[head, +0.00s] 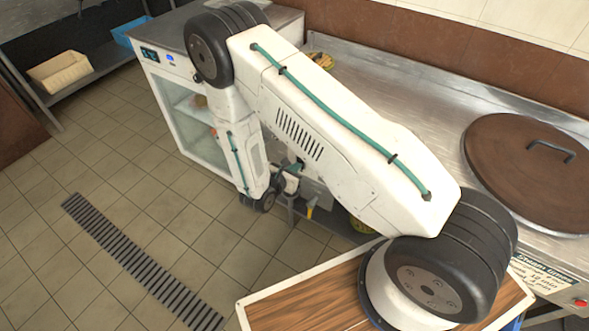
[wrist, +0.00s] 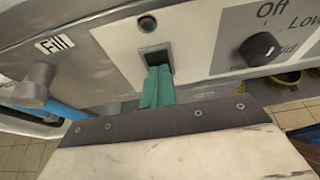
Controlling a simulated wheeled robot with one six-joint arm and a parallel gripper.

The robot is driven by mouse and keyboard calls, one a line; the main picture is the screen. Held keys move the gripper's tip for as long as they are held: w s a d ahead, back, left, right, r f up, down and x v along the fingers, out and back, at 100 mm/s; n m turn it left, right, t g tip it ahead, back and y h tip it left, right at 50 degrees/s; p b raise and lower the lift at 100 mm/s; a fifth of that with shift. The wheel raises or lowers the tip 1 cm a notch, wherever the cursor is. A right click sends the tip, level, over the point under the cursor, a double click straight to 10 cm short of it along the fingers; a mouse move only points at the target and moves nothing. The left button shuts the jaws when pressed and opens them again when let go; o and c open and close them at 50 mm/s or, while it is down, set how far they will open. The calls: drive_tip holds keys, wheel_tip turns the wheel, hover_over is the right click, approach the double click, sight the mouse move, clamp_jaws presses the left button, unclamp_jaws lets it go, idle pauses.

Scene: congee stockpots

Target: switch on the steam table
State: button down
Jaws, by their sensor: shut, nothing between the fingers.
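The steam table's front panel shows in the wrist view, with a white control plate (wrist: 205,50) on grey steel. On the plate are a dark rocker switch (wrist: 155,57), a small round lamp (wrist: 147,24) that looks dark, and a black knob (wrist: 258,48) beside the word "Off". My gripper (wrist: 158,82) has its green fingers shut and empty. The fingertips are right at the lower part of the switch and hide some of it; whether they touch it, I cannot tell. In the head view my gripper (head: 296,167) is at the steel front, partly hidden by my arm.
A "Fill" label (wrist: 55,45) and a grey tap (wrist: 36,85) with a blue handle are left of the plate. In the head view, a glass-fronted cabinet (head: 190,105) stands left and a brown round lid (head: 530,170) lies on the counter. The tiled floor is clear around a drain grate (head: 140,260).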

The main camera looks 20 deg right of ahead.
drive_tip(key=shift+w+r, duration=0.1)
drive_tip(key=v, duration=1.4)
drive_tip(key=shift+f, duration=0.3)
drive_tip(key=shift+a, duration=0.1)
drive_tip(key=shift+a+f, duration=0.15)
drive_tip(key=shift+f, duration=0.6)
drive_tip(key=x, duration=1.3)
drive_tip(key=shift+d, duration=0.45)
